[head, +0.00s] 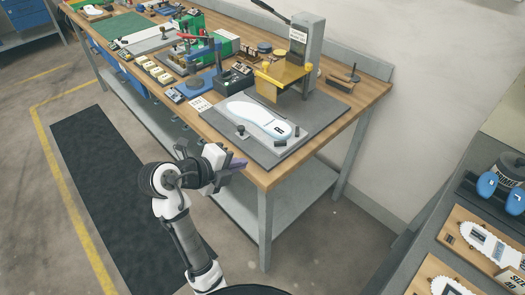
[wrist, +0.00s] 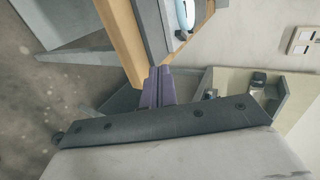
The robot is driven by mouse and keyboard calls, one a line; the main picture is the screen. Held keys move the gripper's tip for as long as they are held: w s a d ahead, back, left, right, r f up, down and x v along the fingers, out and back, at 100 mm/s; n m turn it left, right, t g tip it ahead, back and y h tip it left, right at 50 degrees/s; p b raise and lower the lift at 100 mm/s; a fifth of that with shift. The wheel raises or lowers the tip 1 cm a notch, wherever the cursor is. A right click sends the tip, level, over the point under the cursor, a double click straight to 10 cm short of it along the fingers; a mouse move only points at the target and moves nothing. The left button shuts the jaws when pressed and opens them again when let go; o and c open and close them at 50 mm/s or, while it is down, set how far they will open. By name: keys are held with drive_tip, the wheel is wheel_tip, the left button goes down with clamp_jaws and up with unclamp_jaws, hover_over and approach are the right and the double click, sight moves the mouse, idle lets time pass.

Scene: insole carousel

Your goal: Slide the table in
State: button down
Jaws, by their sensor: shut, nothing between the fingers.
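A press (head: 307,45) with a grey column and yellow head (head: 270,85) stands on the wooden workbench (head: 350,108). A small dark knob (head: 241,131) stands at the plate's near left. My gripper (head: 238,163), with purple fingers, is in front of the bench edge, apart from the plate. In the wrist view its fingers (wrist: 158,75) are together and empty, near the bench corner.
Fixtures, small trays (head: 152,70) and a green mat (head: 112,25) fill the bench to the left. A grey lower shelf (head: 285,205) runs under it. A second surface at right holds wooden boards (head: 468,228) and blue pads. Floor around the dark mat (head: 105,190) is clear.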

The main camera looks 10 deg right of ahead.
sight(296, 132)
drive_tip(key=p+x, duration=0.1)
drive_tip(key=x, duration=0.2)
drive_tip(key=r+p+x, duration=0.1)
drive_tip(key=x, duration=0.2)
drive_tip(key=p+x, duration=0.2)
drive_tip(key=x, duration=0.2)
drive_tip(key=shift+w+d+r, duration=0.3)
drive_tip(key=shift+r, duration=0.05)
drive_tip(key=w+d+b, duration=0.2)
drive_tip(key=d, duration=0.1)
drive_tip(key=w+d+b, duration=0.2)
drive_tip(key=w+d, duration=0.1)
drive_tip(key=w+d+b, duration=0.2)
drive_tip(key=d+b, duration=0.1)
drive_tip(key=d, duration=0.1)
drive_tip(key=shift+w+d, duration=0.1)
drive_tip(key=shift+w, duration=0.1)
drive_tip(key=shift+r, duration=0.15)
